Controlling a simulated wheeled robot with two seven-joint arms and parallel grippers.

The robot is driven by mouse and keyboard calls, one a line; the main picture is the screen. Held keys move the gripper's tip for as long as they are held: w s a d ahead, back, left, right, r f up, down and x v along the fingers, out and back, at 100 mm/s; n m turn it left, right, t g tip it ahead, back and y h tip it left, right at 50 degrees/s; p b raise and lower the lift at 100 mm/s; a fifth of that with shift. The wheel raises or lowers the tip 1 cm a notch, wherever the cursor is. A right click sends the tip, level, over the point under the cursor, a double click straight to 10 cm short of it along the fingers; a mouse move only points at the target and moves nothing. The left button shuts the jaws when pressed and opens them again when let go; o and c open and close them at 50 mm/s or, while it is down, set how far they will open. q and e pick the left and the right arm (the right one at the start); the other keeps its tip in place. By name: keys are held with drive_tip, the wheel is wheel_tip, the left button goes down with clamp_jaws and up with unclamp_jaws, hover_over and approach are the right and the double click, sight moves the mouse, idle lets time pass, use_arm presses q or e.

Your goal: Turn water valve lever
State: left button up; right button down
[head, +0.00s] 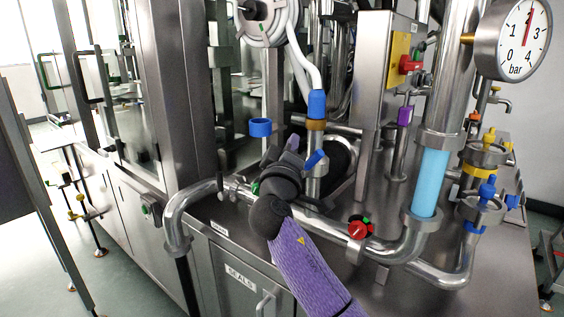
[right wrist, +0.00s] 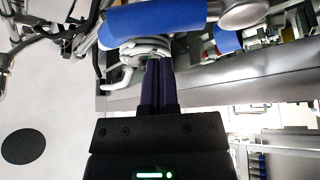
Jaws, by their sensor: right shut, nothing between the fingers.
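In the head view, a blue lever (head: 316,159) sits on a vertical steel pipe, below a blue collar (head: 317,103) and a brass-coloured fitting. My right arm reaches up from the bottom in a purple sleeve. Its dark right gripper (head: 298,158) is just left of the blue lever, its fingertips partly hidden by the wrist. In the right wrist view, the gripper's two dark fingers (right wrist: 158,66) are shut together and empty. A large blue bar (right wrist: 155,21) crosses just beyond the fingertips. I cannot tell whether they touch it. My left gripper is not in view.
A pressure gauge (head: 513,38) is at the upper right, by a pipe with a light-blue section (head: 430,182). A red knob (head: 357,230) sits on the low pipe. A blue cap (head: 260,127) is left of the lever. Steel counter (head: 215,210) lies beneath the pipes.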

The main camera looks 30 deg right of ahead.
sight(310, 164)
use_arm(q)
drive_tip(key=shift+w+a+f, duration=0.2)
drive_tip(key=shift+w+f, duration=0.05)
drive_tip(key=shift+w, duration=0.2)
use_arm(e)
drive_tip(key=shift+s+d+f, duration=0.35)
drive_tip(key=shift+s+f, duration=0.15)
drive_tip(key=shift+s, duration=0.05)
drive_tip(key=shift+s+d+f, duration=0.3)
drive_tip(key=shift+s+f, duration=0.15)
drive_tip(key=shift+s, duration=0.1)
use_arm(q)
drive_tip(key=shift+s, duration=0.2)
